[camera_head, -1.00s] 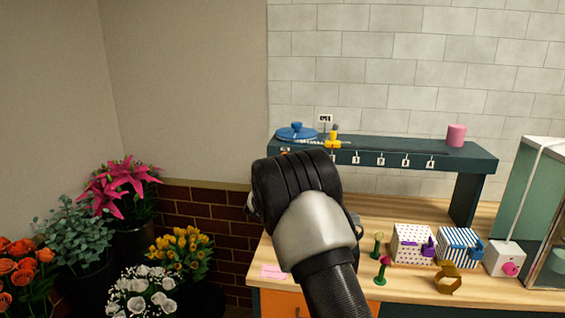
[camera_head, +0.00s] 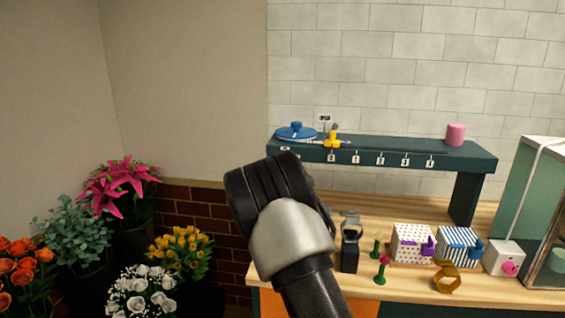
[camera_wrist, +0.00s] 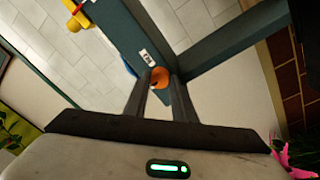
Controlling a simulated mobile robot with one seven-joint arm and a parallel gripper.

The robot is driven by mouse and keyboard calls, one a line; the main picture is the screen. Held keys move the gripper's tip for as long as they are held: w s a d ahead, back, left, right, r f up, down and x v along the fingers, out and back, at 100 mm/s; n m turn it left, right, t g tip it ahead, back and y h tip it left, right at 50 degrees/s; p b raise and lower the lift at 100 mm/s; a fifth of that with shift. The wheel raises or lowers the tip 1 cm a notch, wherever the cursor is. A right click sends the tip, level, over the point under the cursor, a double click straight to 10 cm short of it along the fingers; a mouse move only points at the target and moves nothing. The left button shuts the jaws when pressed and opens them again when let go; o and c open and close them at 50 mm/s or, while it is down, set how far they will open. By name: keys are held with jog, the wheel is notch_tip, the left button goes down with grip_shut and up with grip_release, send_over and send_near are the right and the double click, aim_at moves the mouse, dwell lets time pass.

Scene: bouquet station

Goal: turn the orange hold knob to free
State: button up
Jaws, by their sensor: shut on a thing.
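The orange hold knob (camera_wrist: 158,76) is on the dark teal shelf beam (camera_wrist: 120,25), beside a small white label, in the wrist view. My gripper (camera_wrist: 163,84) is shut on it, with one dark finger on each side. I cannot read the label or tell which position the knob points to. In the head view my arm's wrist covers the knob and the fingers.
On the shelf (camera_head: 400,150) stand a blue round lid-like piece (camera_head: 297,131), a yellow piece (camera_head: 333,137) and a pink cylinder (camera_head: 456,134). Flower buckets stand left.

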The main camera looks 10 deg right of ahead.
dwell(0.3)
jog(key=o, duration=1.1)
jog(key=shift+c, duration=0.2)
jog(key=shift+s, duration=0.1)
jog(key=b+v, duration=0.1)
jog(key=v, duration=1.6)
jog(key=shift+s, duration=0.15)
